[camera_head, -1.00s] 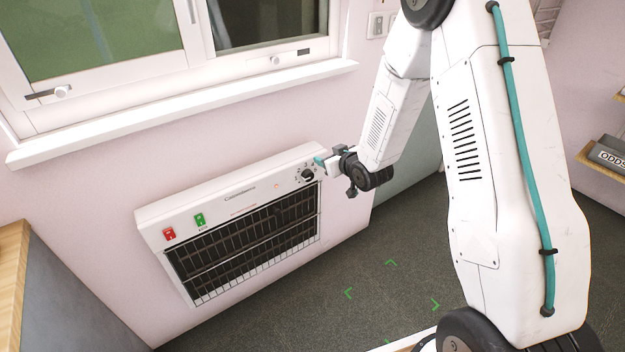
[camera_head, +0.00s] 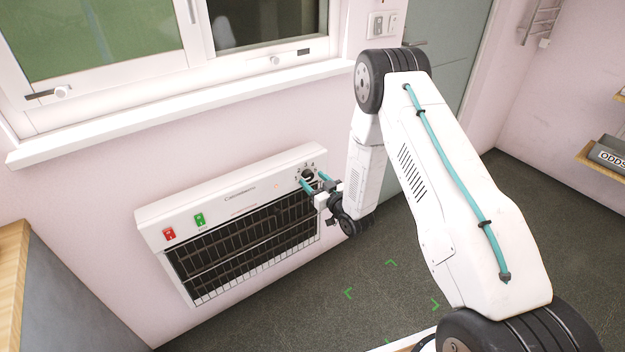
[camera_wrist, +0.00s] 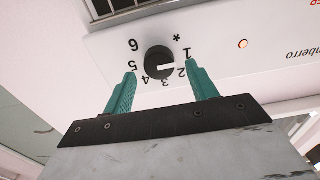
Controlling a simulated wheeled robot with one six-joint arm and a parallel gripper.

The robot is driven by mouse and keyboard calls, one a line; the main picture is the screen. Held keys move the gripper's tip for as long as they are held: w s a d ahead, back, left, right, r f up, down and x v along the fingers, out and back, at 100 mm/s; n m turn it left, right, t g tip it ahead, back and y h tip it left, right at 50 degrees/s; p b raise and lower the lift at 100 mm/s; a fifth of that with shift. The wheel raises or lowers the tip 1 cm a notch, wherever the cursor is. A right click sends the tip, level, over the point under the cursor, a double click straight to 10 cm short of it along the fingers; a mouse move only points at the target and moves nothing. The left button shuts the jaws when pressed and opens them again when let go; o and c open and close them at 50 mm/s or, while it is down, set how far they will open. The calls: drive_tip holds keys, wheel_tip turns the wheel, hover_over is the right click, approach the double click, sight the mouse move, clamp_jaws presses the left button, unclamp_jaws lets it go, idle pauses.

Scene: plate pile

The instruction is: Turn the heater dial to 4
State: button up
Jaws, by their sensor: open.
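The heater dial (camera_head: 307,173) is a round black knob at the upper right corner of the white wall heater (camera_head: 240,196). In the wrist view the dial (camera_wrist: 157,58) has a white pointer mark directed between 1 and 2. The printed 4 (camera_wrist: 146,79) lies on the fingers' side of the dial, between 3 and 5. My gripper (camera_head: 314,181) is open, with two teal fingers pointing at the panel by the dial. In the wrist view my gripper (camera_wrist: 160,75) has a fingertip to either side of the dial's near edge; contact with the knob cannot be told.
A red switch (camera_head: 169,234) and a green switch (camera_head: 200,220) sit at the heater's left end. A dark grille (camera_head: 245,245) fills its front below. The window sill (camera_head: 190,110) juts out above. The floor before the heater is clear.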

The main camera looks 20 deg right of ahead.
drive_tip(key=shift+w+a, duration=0.25)
drive_tip(key=shift+w, duration=0.45)
drive_tip(key=c, duration=1)
